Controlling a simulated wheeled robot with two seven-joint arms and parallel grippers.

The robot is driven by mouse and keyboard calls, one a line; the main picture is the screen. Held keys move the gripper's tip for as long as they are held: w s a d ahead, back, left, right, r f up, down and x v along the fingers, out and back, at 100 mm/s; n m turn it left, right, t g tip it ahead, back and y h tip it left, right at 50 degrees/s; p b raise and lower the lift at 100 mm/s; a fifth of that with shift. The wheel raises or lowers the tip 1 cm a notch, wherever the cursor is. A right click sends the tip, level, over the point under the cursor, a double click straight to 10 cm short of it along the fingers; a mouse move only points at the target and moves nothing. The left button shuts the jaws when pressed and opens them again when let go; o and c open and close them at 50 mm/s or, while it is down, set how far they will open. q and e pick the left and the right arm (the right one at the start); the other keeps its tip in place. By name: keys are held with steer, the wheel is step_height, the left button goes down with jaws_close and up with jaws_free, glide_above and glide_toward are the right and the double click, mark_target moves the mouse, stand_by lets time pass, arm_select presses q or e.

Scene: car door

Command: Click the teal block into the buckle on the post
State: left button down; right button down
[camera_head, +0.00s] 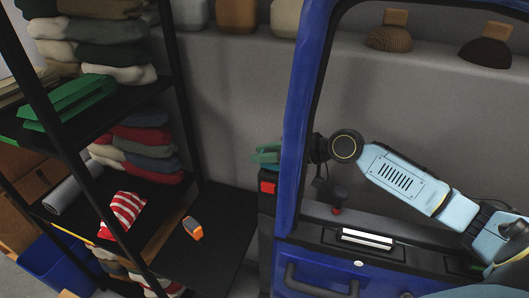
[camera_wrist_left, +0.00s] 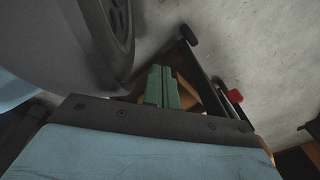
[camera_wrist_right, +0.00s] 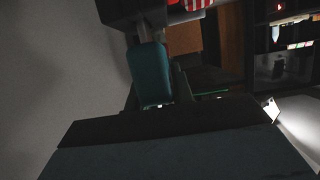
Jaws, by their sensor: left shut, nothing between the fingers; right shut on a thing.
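The black post (camera_head: 266,225) stands just left of the blue door frame, with a red-buttoned buckle (camera_head: 268,188) at its top. My right gripper (camera_head: 268,155) reaches from the right through the door's window opening and sits just above the buckle, partly hidden by the frame. It is shut on the teal block (camera_wrist_right: 151,72), whose far end is close to a dark shape at the top of the right wrist view. I cannot tell whether they touch. My left gripper (camera_wrist_left: 162,88) shows green fingers, shut and empty, in the left wrist view; I do not make it out in the head view.
The blue car door (camera_head: 300,110) frames my right arm. A black shelf rack (camera_head: 183,110) at left holds folded clothes, a red-striped cloth (camera_head: 122,214) and an orange-grey item (camera_head: 193,228). A ledge with several wooden and pale objects runs along the back wall.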

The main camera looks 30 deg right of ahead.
arm_select(q)
steer(key=shift+f, duration=0.3)
arm_select(e)
steer(key=shift+a+f, duration=0.1)
steer(key=shift+f, duration=0.2)
arm_select(q)
steer(key=shift+f+b, duration=0.2)
steer(key=shift+b, duration=0.2)
arm_select(e)
steer(key=shift+a+f, duration=0.1)
steer(key=shift+f, duration=0.15)
